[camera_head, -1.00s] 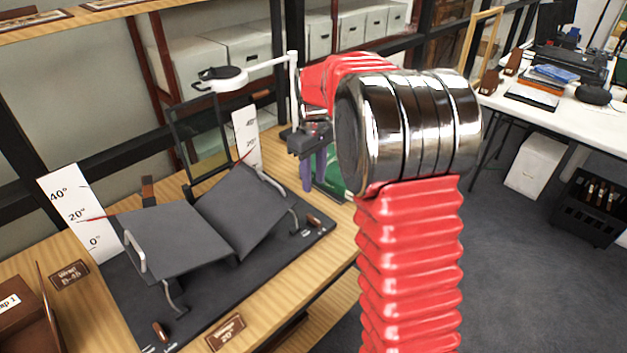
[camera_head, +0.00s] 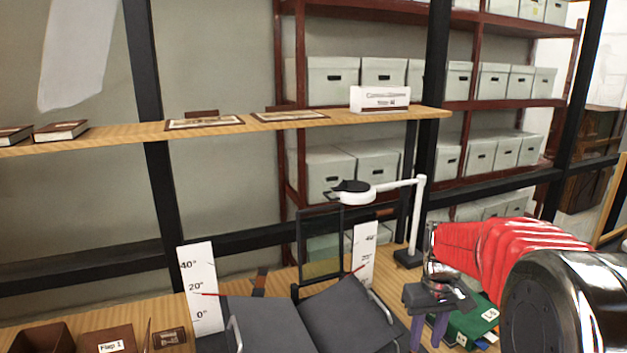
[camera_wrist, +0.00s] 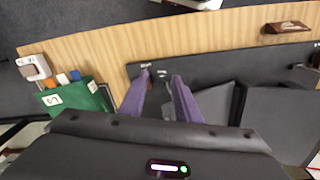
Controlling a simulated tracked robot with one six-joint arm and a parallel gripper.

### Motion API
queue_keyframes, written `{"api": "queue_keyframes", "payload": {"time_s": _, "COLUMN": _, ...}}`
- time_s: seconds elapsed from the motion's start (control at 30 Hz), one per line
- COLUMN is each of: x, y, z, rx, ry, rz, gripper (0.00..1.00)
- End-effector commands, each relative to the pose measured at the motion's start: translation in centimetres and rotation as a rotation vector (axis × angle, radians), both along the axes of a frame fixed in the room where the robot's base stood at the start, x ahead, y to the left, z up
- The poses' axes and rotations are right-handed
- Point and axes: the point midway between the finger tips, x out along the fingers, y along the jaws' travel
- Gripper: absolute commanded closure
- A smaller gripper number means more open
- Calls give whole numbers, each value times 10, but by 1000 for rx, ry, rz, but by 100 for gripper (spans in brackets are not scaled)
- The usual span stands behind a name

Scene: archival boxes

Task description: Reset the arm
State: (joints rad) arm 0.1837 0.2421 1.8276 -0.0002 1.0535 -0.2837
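My gripper (camera_head: 428,338) is at the lower right of the head view, at the end of my red-sleeved arm (camera_head: 505,250). It hangs over the wooden table, right of the grey book cradle (camera_head: 350,318) and beside a green box (camera_head: 470,328). In the wrist view its two purple fingers (camera_wrist: 161,80) are apart, with nothing between them. The fingers point toward the table at the edge of the cradle's dark base mat (camera_wrist: 215,65). The green box (camera_wrist: 75,98) shows left of the fingers there.
A white lamp (camera_head: 418,220) stands behind the gripper. Angle scale boards (camera_head: 203,290) flank the cradle. A wooden shelf (camera_head: 230,130) crosses above the table with frames and a white box (camera_head: 380,98). Racks of archival boxes (camera_head: 333,80) stand behind. Brown trays (camera_head: 40,340) are at lower left.

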Motion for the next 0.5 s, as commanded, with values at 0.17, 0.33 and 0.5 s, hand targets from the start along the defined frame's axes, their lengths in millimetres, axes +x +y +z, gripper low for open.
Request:
{"api": "queue_keyframes", "payload": {"time_s": 0.17, "x": -33, "y": 15, "z": 16, "rx": -4, "ry": -40, "rz": -56, "gripper": 70}}
{"api": "queue_keyframes", "payload": {"time_s": 0.33, "x": -63, "y": 28, "z": 29, "rx": -5, "ry": -80, "rz": -98, "gripper": 70}}
{"api": "queue_keyframes", "payload": {"time_s": 0.5, "x": -92, "y": 39, "z": 40, "rx": -5, "ry": -126, "rz": -129, "gripper": 70}}
